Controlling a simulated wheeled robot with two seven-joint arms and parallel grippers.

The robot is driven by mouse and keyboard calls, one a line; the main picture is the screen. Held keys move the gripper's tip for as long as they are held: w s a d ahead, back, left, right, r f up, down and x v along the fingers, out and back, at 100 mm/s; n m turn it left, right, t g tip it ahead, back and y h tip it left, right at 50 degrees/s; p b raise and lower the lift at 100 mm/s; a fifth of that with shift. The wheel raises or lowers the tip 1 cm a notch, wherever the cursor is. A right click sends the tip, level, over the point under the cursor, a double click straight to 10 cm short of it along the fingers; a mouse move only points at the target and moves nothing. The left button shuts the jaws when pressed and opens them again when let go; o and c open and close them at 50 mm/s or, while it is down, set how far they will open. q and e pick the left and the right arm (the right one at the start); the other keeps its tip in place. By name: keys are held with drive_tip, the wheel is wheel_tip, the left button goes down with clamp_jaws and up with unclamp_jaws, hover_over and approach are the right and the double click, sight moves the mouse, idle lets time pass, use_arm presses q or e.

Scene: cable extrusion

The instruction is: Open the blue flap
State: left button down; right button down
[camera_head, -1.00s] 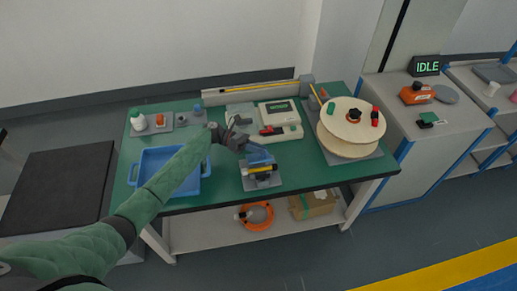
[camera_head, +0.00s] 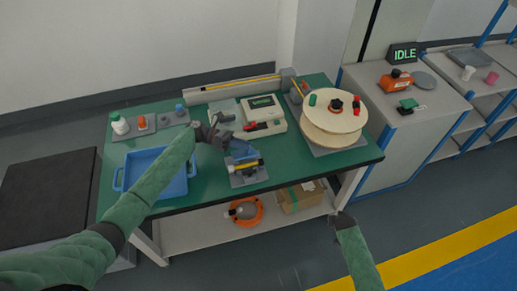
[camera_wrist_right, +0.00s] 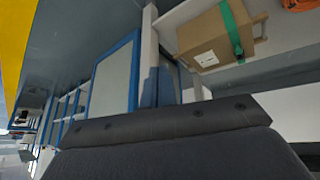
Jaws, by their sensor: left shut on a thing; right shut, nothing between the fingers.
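The blue flap (camera_head: 243,152) is on a small grey fixture (camera_head: 248,177) near the table's front edge. It is tilted up above a yellow-and-black rod (camera_head: 247,164) lying across the fixture. My left gripper (camera_head: 226,140) reaches in from the left and is shut on the flap's upper left part; its fingers partly hide the contact. My right arm (camera_head: 357,258) is low in front of the table, well away from the flap. In the right wrist view, the dark body of my right gripper (camera_wrist_right: 165,122) fills the lower part, its fingertips hidden.
A blue tray (camera_head: 123,178) lies left of the fixture, beneath my left arm. A cream meter (camera_head: 262,110) stands behind, and a large cable spool (camera_head: 335,118) is at right. A cardboard box (camera_head: 299,197) and an orange coil (camera_head: 243,221) sit on the lower shelf.

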drive_tip(key=w+r+m+t, duration=0.1)
drive_tip(key=w+r, duration=0.3)
drive_tip(key=r, duration=0.5)
drive_tip(key=w+d+r+m+t, duration=0.1)
drive_tip(key=w+r, duration=0.3)
drive_tip(key=r, duration=0.4)
drive_tip(key=w+r+m, duration=0.1)
drive_tip(key=w+r, duration=0.3)
drive_tip(key=r, duration=0.5)
drive_tip(key=s+a+r+g+y, duration=0.1)
drive_tip(key=a+r+y, duration=0.35)
drive_tip(key=a, duration=0.55)
drive_tip(key=s+a+r+m+g+y, duration=0.1)
drive_tip(key=a+r+y, duration=0.3)
drive_tip(key=a, duration=0.6)
drive_tip(key=s+a+r+g+y, duration=0.1)
drive_tip(key=s+a+r+y, duration=0.15)
drive_tip(key=a+r, duration=0.55)
drive_tip(key=x, duration=1.3)
drive_tip(key=shift+s+a, duration=0.25)
drive_tip(key=shift+s, duration=0.05)
